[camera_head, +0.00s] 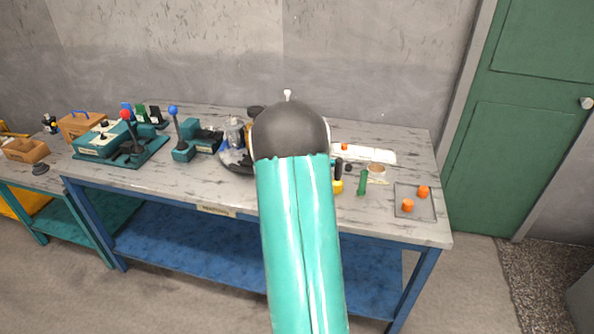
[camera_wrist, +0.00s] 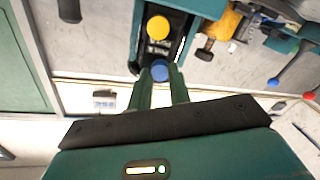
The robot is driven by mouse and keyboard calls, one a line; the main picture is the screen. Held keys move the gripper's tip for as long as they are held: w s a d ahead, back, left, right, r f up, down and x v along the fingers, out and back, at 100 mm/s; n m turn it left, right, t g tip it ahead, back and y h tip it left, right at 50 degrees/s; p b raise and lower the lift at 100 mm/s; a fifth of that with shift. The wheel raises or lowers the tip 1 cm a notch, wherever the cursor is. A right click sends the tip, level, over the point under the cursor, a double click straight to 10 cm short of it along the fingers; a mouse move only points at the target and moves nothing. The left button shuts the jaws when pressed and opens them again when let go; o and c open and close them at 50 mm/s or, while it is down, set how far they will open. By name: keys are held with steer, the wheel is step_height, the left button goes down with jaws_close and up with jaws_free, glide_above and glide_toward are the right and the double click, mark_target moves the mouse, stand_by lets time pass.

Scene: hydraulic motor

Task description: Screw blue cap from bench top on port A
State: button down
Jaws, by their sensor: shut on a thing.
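In the wrist view, my gripper (camera_wrist: 160,82) is shut on a round blue cap (camera_wrist: 160,70), which sits between the fingertips. Just beyond it is a dark block-like part with a round yellow cap (camera_wrist: 158,27) on it. The blue cap overlaps the near edge of this dark part in the picture; I cannot tell whether they touch. I cannot make out port A or its label. In the head view, my arm hides my gripper, the blue cap and the middle of the bench top (camera_head: 225,190).
Red-knobbed (camera_head: 125,115) and blue-knobbed (camera_head: 173,110) levers stand at the left. A square tray (camera_head: 428,212) with two orange pieces and a green cylinder (camera_head: 362,182) lie at the right. A white tray (camera_head: 375,153) is behind them. A green door (camera_head: 540,130) is beyond the bench.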

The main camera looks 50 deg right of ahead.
steer(key=shift+m, duration=1.4)
steer(key=m, duration=0.4)
steer(key=shift+w+m, duration=0.1)
steer(key=shift+m, duration=0.2)
steer(key=c, duration=1.5)
jaws_free()
steer(key=n, duration=1)
